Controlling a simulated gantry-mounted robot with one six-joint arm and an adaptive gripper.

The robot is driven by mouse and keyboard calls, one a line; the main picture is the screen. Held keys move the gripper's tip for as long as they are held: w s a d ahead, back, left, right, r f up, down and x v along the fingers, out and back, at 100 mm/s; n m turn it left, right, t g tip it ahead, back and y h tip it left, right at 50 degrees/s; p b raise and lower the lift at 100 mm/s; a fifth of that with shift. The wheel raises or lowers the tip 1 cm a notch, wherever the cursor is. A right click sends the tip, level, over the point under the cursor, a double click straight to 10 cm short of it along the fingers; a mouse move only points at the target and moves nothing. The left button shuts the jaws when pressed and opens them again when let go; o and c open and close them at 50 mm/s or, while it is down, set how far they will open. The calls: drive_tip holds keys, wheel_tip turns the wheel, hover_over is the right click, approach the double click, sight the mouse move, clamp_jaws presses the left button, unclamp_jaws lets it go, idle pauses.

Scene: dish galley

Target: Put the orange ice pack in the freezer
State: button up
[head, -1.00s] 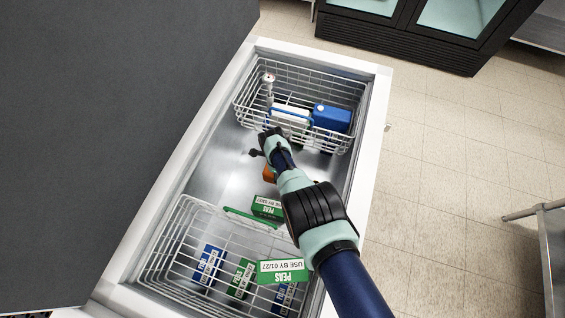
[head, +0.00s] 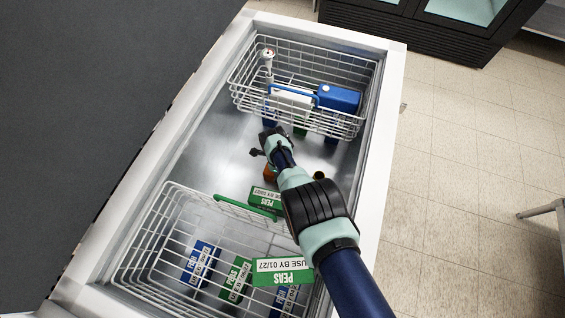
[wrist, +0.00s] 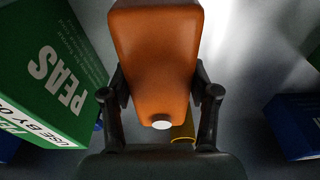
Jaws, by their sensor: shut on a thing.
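The orange ice pack (wrist: 155,60) with a white cap fills the middle of the wrist view, between the two fingers of my gripper (wrist: 160,115). My gripper is shut on it. In the head view only a small orange patch of the pack (head: 269,172) shows beside my gripper (head: 262,146); my arm hides the rest. The gripper is down inside the open chest freezer (head: 392,120), between its two wire baskets. I cannot tell whether the pack touches the freezer floor.
The far wire basket (head: 245,95) holds a blue pack (head: 338,97), a white pack (head: 290,100) and a probe-like item (head: 267,60). The near basket (head: 150,235) hangs over blue and green boxes. A green peas box (head: 265,198) lies close to the gripper, also in the wrist view (wrist: 50,70).

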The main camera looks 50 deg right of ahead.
drive_tip(key=shift+f, duration=0.1)
drive_tip(key=o, duration=1.5)
drive_tip(key=r+p, duration=0.3)
drive_tip(key=r, duration=0.1)
drive_tip(key=w+r+p, duration=0.1)
drive_tip(key=r+p, duration=0.6)
drive_tip(key=r, duration=0.1)
drive_tip(key=shift+w+a+r, duration=0.1)
drive_tip(key=shift+w+a, duration=0.05)
drive_tip(key=shift+a, duration=0.15)
